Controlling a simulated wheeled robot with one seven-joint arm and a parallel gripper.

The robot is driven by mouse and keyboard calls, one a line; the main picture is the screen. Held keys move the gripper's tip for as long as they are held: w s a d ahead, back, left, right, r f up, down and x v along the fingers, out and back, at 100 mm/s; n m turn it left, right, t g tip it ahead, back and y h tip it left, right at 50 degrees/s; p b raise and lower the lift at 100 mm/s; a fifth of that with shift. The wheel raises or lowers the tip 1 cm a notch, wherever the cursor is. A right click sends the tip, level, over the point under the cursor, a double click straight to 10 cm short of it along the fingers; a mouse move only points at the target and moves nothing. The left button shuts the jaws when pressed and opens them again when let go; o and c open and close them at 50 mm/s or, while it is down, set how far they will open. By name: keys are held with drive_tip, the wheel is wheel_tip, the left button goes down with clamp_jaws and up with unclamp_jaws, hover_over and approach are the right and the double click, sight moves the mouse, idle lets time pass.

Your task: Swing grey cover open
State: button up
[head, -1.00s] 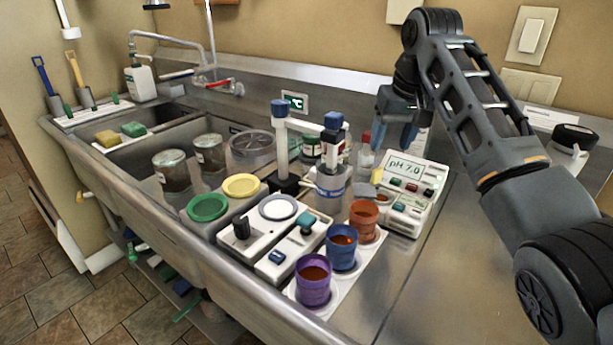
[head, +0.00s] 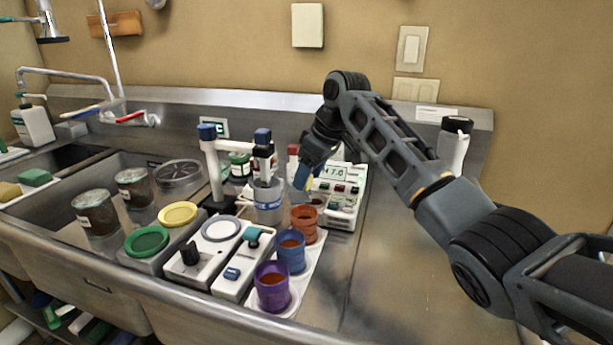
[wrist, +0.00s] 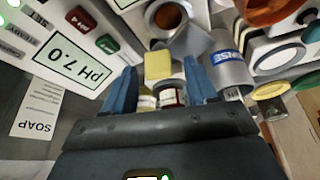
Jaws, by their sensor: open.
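The grey RINSE cup (wrist: 228,62) stands beside one finger.
Orange (head: 304,222), blue (head: 291,250) and purple (head: 272,285) cups stand in a row at the front. A white post with a blue top (head: 212,160) rises between the grey cover and the back wall. The steel counter on the right (head: 400,260) is mostly clear.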

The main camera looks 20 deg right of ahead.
drive_tip(key=shift+w+a+f, duration=0.1)
drive_tip(key=shift+w+f, duration=0.05)
drive_tip(key=shift+f, duration=0.35)
clamp_jaws()
idle(0.4)
